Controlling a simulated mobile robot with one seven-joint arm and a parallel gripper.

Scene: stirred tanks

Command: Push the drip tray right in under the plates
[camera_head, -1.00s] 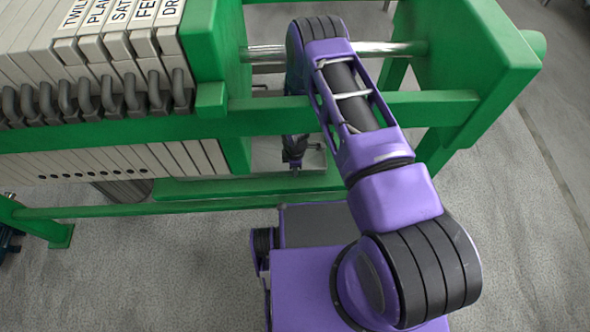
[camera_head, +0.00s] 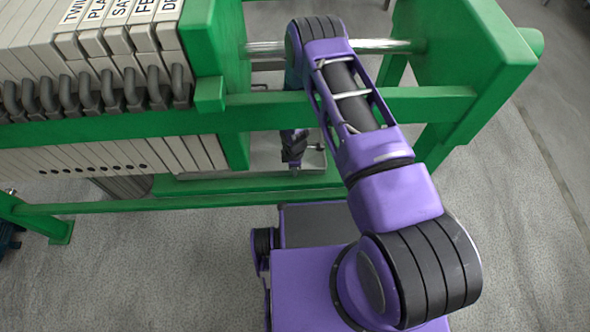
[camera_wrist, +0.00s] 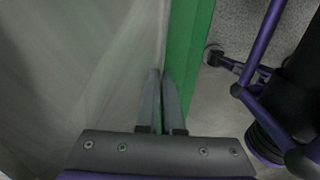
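The drip tray (camera_head: 314,160) is a shallow grey metal pan low inside the green press frame. In the head view its right end shows beside my gripper, and a thin grey strip continues left below the plates (camera_head: 205,152). The plates hide most of it. My gripper (camera_head: 294,168) points down at the tray's near side, right of the plates, partly hidden by my arm. In the wrist view a wide grey surface, apparently the tray (camera_wrist: 80,70), fills the left. My gripper's fingers (camera_wrist: 161,74) are together at its edge, with nothing visible held. Contact cannot be told.
A green lower beam (camera_head: 250,186) runs along the tray's near side; it also shows in the wrist view (camera_wrist: 185,50). A green side rail (camera_head: 400,104) crosses above, under my arm. A green end block (camera_head: 490,60) stands at right. Grey floor (camera_head: 160,260) lies open in front.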

